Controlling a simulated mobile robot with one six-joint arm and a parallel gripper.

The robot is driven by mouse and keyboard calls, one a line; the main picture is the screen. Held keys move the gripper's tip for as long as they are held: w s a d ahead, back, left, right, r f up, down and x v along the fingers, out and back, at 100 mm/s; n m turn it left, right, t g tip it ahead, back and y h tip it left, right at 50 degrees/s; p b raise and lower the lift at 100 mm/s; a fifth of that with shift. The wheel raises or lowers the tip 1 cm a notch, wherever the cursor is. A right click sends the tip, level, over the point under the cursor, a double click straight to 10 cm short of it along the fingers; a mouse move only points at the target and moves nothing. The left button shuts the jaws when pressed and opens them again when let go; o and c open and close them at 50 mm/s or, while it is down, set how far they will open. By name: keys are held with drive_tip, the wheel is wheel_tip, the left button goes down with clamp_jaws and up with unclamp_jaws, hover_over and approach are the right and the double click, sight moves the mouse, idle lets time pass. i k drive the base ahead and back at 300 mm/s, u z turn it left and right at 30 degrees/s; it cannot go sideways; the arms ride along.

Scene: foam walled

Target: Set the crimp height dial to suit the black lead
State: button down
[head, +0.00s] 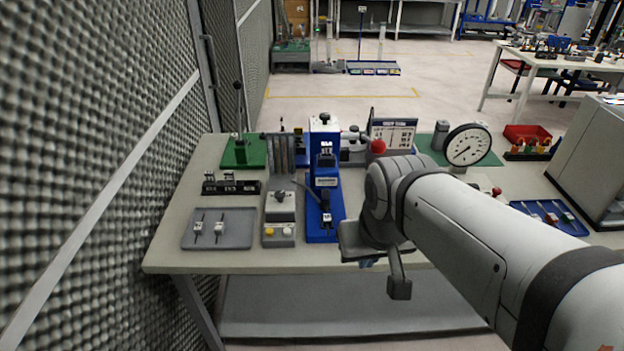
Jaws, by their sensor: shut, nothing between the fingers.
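A blue crimp press (325,185) stands at the middle of the bench. Just left of it is a grey control unit (281,208) with a dark knob on a pale dial face (281,197), which may be the crimp height dial. Its marks are too small to read. Two small leads lie on a grey tray (238,238) at the left; I cannot tell whether either is black. A chart board (394,133) stands behind the press, its text unreadable. My gripper (399,288) is shut and empty, low near the bench's front edge, right of the press and apart from the dial.
A round gauge (467,146) stands at the back right. A blue tray (520,207) with several coloured items lies at the right, near a grey cabinet (592,165). A dark block (231,187) sits behind the lead tray. A foam wall (90,130) bounds the left; my arm hides part of the bench.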

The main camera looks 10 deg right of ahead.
sight(325, 117)
drive_tip(key=z, duration=0.05)
drive_tip(key=k, duration=0.6)
drive_tip(key=u, duration=0.25)
drive_tip(key=i, duration=1.6)
drive_tip(key=z, duration=0.45)
